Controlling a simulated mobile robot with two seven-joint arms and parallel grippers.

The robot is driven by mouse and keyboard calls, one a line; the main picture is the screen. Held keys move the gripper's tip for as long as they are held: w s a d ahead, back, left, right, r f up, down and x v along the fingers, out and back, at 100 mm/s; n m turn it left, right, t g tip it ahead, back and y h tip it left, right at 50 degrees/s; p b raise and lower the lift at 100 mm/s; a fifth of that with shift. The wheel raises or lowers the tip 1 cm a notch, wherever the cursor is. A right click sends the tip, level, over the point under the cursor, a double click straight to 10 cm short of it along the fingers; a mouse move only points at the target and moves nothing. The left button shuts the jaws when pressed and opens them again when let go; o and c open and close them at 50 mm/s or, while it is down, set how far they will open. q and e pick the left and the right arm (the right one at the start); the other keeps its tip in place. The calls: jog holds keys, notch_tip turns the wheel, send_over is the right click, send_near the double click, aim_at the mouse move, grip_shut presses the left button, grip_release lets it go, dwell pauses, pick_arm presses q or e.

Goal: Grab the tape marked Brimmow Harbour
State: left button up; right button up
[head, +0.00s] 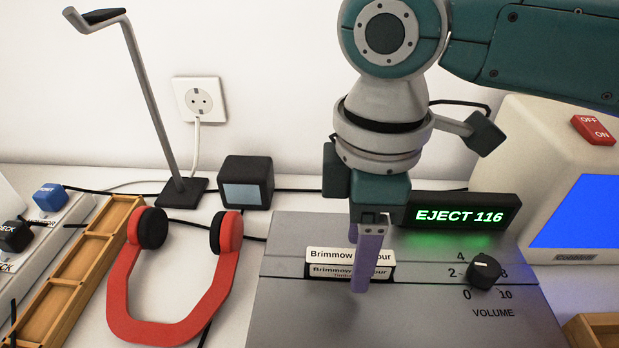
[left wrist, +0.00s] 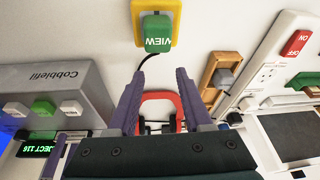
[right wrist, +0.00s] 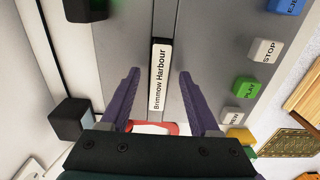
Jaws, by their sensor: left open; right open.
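The tape marked Brimmow Harbour (head: 322,256) sits partly out of the slot of a grey deck (head: 285,245). Its white label (right wrist: 158,88) also shows in the right wrist view. My right gripper (head: 358,265) is open and points down over the tape, partly covering the label in the head view. In the right wrist view its purple fingers (right wrist: 160,73) stand on either side of the tape, apart from it. My left gripper (left wrist: 158,72) is open and empty in the left wrist view; it is outside the head view.
A lit "EJECT 116" display (head: 460,214) and a volume knob (head: 484,269) are right of the tape. Red headphones (head: 165,331), a stand (head: 150,90) and a wooden rack (head: 75,270) are left. A green VIEW button (left wrist: 158,32) is ahead of my left gripper.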

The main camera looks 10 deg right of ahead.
jog(key=shift+f, duration=0.45)
jog(key=shift+c, duration=0.2)
grip_shut()
